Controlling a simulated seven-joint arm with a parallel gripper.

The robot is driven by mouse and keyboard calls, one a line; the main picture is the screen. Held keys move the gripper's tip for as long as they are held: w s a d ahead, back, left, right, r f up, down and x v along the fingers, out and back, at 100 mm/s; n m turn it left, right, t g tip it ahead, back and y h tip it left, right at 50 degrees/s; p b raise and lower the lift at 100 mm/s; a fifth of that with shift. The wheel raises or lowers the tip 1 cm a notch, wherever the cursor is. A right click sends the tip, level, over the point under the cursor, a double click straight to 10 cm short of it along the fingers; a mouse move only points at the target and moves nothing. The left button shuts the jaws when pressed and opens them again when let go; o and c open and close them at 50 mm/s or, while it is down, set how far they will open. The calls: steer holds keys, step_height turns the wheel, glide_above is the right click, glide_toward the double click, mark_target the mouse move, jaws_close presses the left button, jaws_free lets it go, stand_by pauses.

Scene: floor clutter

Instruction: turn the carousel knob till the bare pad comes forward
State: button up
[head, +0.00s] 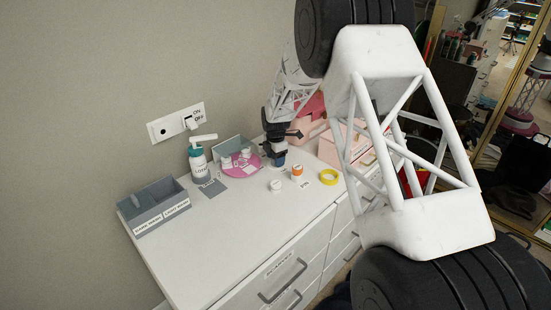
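A pink round carousel (237,174) lies on the white cabinet top, with small white things on it, in front of an upright grey panel (226,147). Its knob and a bare pad are too small to make out. My dark gripper (276,151) points down at the carousel's right edge, just over a small blue object (279,161). I cannot tell whether it touches or holds that object, and its fingers are too small and dark to show whether they are open. My arm comes down from the upper right.
A teal-white pump bottle (198,160) stands left of the carousel, near a grey divided tray (153,209). A white jar (276,186), an orange-white jar (297,172) and a yellow ring (329,177) stand in front. Pink boxes (330,149) stand right. The front left top is clear.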

stand_by(0.3)
steer(key=shift+r, duration=3.85)
steer(key=shift+s+r, duration=0.1)
steer(key=shift+r, duration=0.05)
steer(key=s+d+r+m+t, duration=0.1)
steer(key=s+d+r+m, duration=0.5)
steer(key=s+r, duration=0.5)
steer(key=s+d+r+m, duration=0.55)
steer(key=s+r, duration=0.35)
steer(key=s, duration=0.4)
steer(key=s+d+m, duration=0.2)
steer(key=s+m, duration=0.2)
steer(key=s, duration=0.6)
steer(key=s+d+r+m+t, duration=0.1)
steer(key=s+d+m, duration=0.2)
steer(key=s, duration=0.8)
steer(key=s+d+m, duration=0.3)
steer(key=s+m, duration=0.3)
steer(key=s, duration=0.5)
steer(key=shift+r+t, duration=0.3)
steer(key=shift+r, duration=0.1)
